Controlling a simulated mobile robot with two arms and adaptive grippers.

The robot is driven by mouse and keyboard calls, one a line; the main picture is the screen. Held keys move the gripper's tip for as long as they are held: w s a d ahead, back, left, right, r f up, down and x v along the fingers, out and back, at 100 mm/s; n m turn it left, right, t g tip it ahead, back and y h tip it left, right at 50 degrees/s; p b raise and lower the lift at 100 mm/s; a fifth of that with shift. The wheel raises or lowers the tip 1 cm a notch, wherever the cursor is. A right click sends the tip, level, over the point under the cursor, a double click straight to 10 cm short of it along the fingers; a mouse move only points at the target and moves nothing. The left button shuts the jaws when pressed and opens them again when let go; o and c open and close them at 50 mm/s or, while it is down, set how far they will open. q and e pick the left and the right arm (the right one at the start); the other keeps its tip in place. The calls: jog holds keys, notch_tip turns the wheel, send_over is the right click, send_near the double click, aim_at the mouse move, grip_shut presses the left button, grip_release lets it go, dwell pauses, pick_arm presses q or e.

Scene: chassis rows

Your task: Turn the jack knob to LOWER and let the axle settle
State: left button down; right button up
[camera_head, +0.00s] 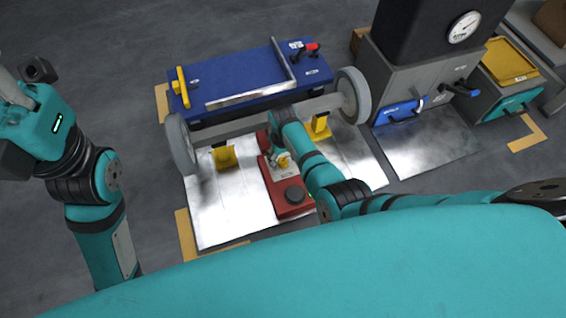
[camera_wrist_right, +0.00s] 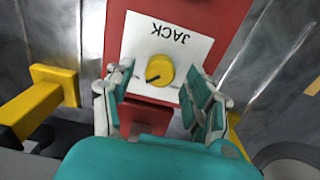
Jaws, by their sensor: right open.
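The red jack (camera_head: 291,210) lies on a bright metal floor plate under the axle (camera_head: 240,127), a grey beam between two grey wheels. In the right wrist view, a white panel with upside-down "JACK" lettering carries the round yellow knob (camera_wrist_right: 163,66). The knob's dark mark points to the lower left; other labels are hidden or unreadable. My right gripper (camera_wrist_right: 157,82) is open, its teal fingers on either side of the knob, with gaps visible. In the head view my arm partly covers the knob. My left arm stands at the left; its fingers are out of frame.
Two yellow stands (camera_head: 224,157) (camera_head: 319,128) are below the axle; whether they touch it is unclear. A blue case (camera_head: 235,75) lies behind. A grey cabinet (camera_head: 400,75) with a gauge and a yellow-lidded bin (camera_head: 508,62) stand at the right. The left floor is clear.

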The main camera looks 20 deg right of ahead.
jog(key=shift+f, duration=0.4)
grip_shut()
